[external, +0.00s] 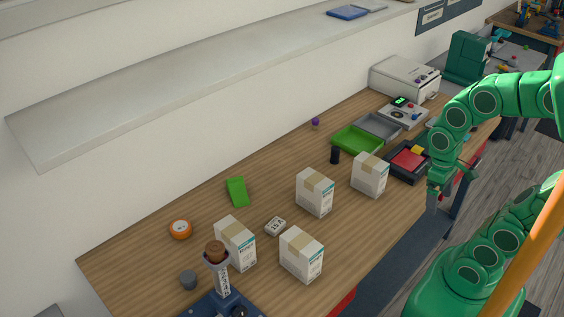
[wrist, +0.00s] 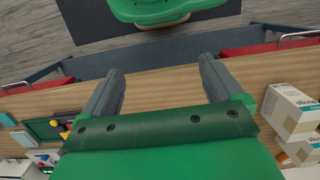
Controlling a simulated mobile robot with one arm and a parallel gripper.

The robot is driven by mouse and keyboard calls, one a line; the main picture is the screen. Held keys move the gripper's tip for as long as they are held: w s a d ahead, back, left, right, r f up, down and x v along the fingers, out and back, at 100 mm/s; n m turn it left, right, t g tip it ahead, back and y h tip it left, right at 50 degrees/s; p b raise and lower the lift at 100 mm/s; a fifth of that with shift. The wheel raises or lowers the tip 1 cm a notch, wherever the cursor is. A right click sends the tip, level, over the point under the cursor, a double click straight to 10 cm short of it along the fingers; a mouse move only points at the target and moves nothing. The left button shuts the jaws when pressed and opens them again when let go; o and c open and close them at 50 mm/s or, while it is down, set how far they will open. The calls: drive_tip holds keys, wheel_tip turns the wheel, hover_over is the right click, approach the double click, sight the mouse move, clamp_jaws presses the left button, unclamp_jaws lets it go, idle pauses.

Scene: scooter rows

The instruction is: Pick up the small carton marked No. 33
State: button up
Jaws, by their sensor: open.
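Several small white cartons with tan tape stand upright on the wooden bench in the external view: one nearest my arm (external: 370,176), one in the middle (external: 314,193), one at front left (external: 236,244) and one at front right (external: 301,255). Their numbers are too small to read, so I cannot tell which is No. 33. My gripper (external: 437,198) hangs by the bench's front edge, right of the nearest carton and apart from it. In the wrist view my gripper (wrist: 160,82) is open and empty, with a carton (wrist: 290,110) to its right.
A green tray (external: 356,141), a grey tray (external: 380,126) and a dark tray with red and yellow items (external: 408,161) lie beyond the nearest carton. A black cylinder (external: 335,156) stands behind it. A long shelf (external: 220,88) overhangs the bench's back.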

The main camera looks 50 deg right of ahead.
drive_tip(key=w+a+f+y, duration=0.1)
drive_tip(key=w+a+f, duration=0.1)
drive_tip(key=a, duration=0.3)
drive_tip(key=w+a+f+y, duration=0.1)
drive_tip(key=w+a+f, duration=0.1)
drive_tip(key=a, duration=0.4)
drive_tip(key=w+d+f+n+t+h, duration=0.2)
drive_tip(key=w+d+n+h, duration=0.4)
drive_tip(key=w, duration=0.5)
drive_tip(key=w+a+r+n+t+h, duration=0.25)
drive_tip(key=w+n+t, duration=0.2)
drive_tip(key=w, duration=0.45)
drive_tip(key=n+t+y, duration=0.6)
drive_tip(key=n+t, duration=0.3)
drive_tip(key=n, duration=1.3)
hover_over(248, 247)
drive_tip(key=s, duration=0.1)
wheel_tip(248, 247, down, 3)
drive_tip(key=s+f+n, duration=0.2)
drive_tip(key=f, duration=0.1)
drive_tip(key=shift+s+a, duration=0.1)
drive_tip(key=shift+s, duration=0.1)
drive_tip(key=shift+s+f+n, duration=0.3)
drive_tip(key=shift+f+n, duration=0.1)
drive_tip(key=shift+n, duration=0.15)
drive_tip(key=shift+x, duration=3.9)
drive_tip(key=shift+a+r, duration=0.1)
drive_tip(key=shift+a, duration=0.05)
